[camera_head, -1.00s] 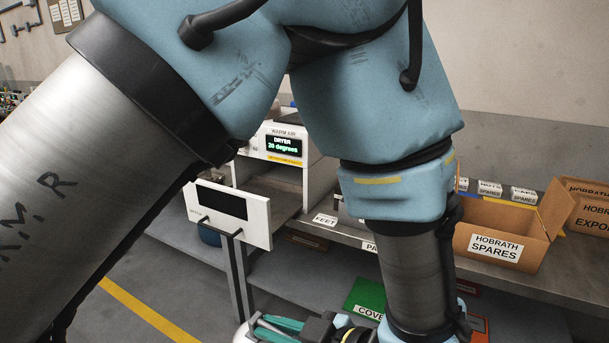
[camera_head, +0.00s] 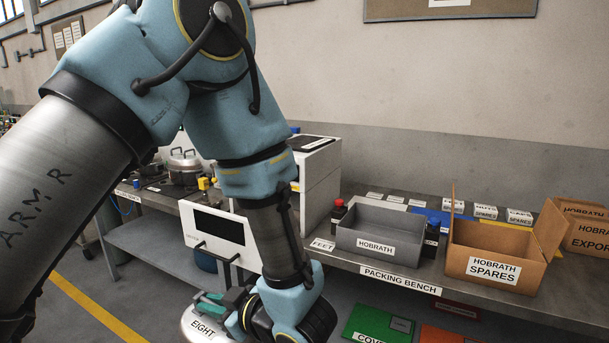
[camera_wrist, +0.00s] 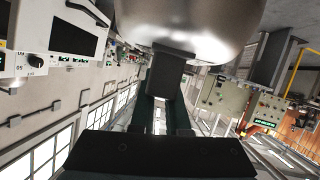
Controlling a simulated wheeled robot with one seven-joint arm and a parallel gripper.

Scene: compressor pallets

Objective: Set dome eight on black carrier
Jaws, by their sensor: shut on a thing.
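Dome eight (camera_head: 190,321) is a pale metal dome with an EIGHT label, at the bottom edge of the head view and partly cut off. My gripper (camera_head: 210,304) is above it, shut on its top. In the wrist view the shiny dome (camera_wrist: 205,22) fills the upper middle, held at the tips of my gripper (camera_wrist: 172,60). The dome hangs in front of the bench, clear of the bench top. I cannot make out a black carrier in either view.
The packing bench (camera_head: 401,283) holds a grey Hobrath tray (camera_head: 376,246) and an open cardboard spares box (camera_head: 492,269). A white dryer with a jutting front panel (camera_head: 218,228) stands behind my arm. Green and orange lids (camera_head: 377,326) lie below the bench.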

